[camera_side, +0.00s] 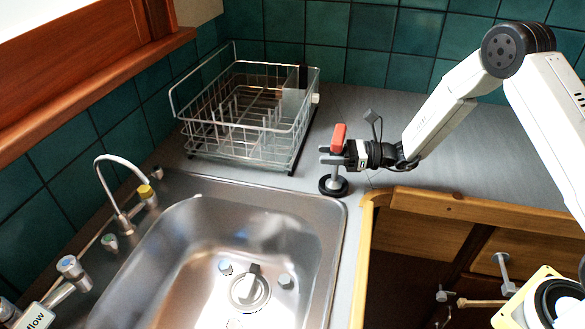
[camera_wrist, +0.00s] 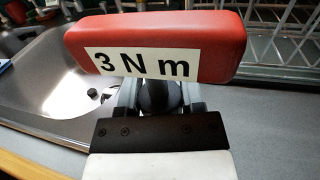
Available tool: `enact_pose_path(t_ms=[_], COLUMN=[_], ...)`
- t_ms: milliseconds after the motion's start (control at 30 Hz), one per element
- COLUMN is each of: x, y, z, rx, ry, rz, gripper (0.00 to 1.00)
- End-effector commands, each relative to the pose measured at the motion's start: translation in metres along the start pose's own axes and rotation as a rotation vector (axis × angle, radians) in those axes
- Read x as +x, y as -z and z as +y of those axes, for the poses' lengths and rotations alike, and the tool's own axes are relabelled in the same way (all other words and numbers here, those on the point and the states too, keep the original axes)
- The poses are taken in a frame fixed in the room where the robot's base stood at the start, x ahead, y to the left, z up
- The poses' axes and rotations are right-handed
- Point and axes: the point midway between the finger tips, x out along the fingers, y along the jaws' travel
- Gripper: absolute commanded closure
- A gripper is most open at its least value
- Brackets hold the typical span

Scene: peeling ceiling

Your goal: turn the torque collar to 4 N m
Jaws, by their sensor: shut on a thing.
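The torque tool stands upright on the counter in the side view, with a red head (camera_side: 338,137), a grey stem and a round black base (camera_side: 333,186). My gripper (camera_side: 338,156) reaches in from the right, just under the red head, and is shut on the torque collar. In the wrist view the red head (camera_wrist: 225,45) fills the top, and its white label (camera_wrist: 140,64) reads "3 N m". My gripper (camera_wrist: 160,95) shows below it, with a dark round part between the fingers. The head hides most of the fingertips and the collar.
A steel sink (camera_side: 190,240) with a tap (camera_side: 112,165) lies to the left and front. A wire dish rack (camera_side: 240,115) stands behind and left of the tool. The grey counter (camera_side: 350,105) behind the tool is clear. Wooden drawers (camera_side: 430,235) are below.

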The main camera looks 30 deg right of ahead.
Motion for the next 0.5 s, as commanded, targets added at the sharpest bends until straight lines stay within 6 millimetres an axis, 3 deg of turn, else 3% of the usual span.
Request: enact_pose_path(t_ms=[500], x=[-0.0009], y=[0.0003], z=[0.0009], rx=[-0.001], ry=[-0.11], rz=[0.0], gripper=[1.0])
